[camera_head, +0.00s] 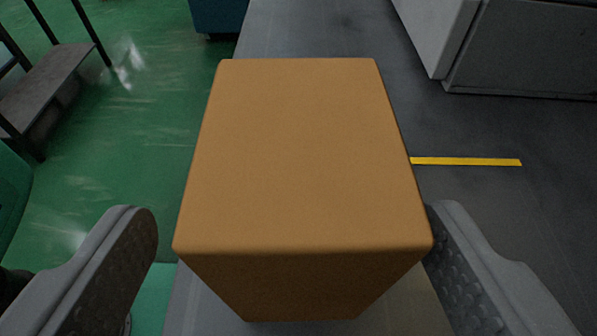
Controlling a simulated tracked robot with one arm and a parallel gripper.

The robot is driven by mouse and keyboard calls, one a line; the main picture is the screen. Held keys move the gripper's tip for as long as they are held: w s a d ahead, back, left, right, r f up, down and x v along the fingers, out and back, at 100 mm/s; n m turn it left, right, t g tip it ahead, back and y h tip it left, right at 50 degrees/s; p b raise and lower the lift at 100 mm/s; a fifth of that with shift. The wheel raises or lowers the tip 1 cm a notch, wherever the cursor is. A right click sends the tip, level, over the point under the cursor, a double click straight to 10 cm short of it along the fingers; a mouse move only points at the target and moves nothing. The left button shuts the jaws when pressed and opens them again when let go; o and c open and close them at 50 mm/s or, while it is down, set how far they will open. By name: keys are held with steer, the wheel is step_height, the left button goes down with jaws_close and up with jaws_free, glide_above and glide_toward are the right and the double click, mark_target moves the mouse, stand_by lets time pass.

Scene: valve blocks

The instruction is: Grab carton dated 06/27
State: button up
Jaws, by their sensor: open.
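A plain orange-brown carton (302,155) fills the middle of the view, seen from above with its top and near face showing. No date or label shows on these faces. My gripper (290,235) is open, with one finger on each side of the carton's near end. The right finger is very close to the carton's near right corner; I cannot tell whether it touches. The left finger stands apart from the carton by a small gap. The carton's far and side faces are mostly hidden.
A grey surface (315,28) runs under and beyond the carton. Green floor (135,130) lies to the left, with a dark step stand (50,85). A grey cabinet (525,50) stands at the upper right. A yellow line (466,161) marks the dark floor at right.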

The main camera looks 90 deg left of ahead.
steer(key=shift+w+r+x, duration=0.1)
steer(key=shift+w+x, duration=0.05)
steer(key=shift+x, duration=1.15)
steer(key=shift+w+r+x, duration=0.1)
steer(key=shift+x, duration=1.2)
steer(key=c, duration=1.2)
